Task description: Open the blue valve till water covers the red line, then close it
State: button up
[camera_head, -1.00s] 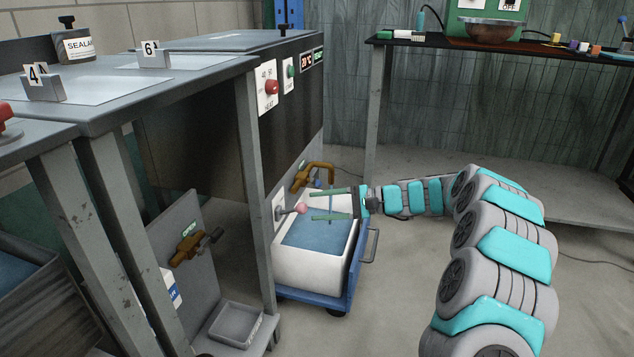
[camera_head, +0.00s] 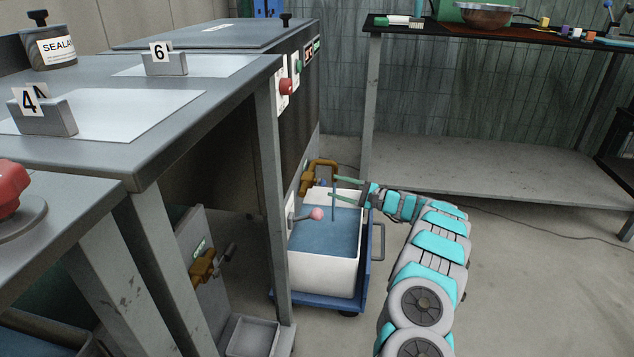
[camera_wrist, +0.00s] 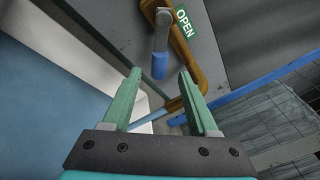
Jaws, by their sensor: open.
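The blue valve handle (camera_wrist: 160,66) hangs from a grey lever on the panel, under a green OPEN sign (camera_wrist: 183,22). A brass spout pipe (camera_wrist: 197,72) curves beside it and also shows in the head view (camera_head: 322,163). My gripper (camera_wrist: 160,74) is open and empty, its fingertips either side of the handle's lower end in the picture; contact cannot be told. In the head view my gripper (camera_head: 332,186) is over the back of a white tub (camera_head: 322,270). The tub holds blue water (camera_head: 325,238). A thin blue streak (camera_head: 334,205) under the spout looks like running water. I cannot see the red line.
A pink-knobbed lever (camera_head: 316,214) sticks out at the tub's left. The tub stands on a blue cart (camera_head: 320,301). A table leg (camera_head: 272,200) stands left of the tub. Another brass valve (camera_head: 206,266) is at lower left. The floor right of my arm is mostly clear.

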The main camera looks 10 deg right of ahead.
aim_at(322, 183)
jog(key=x, duration=0.6)
grip_shut()
dwell(0.4)
jog(key=shift+s, duration=0.1)
dwell(0.9)
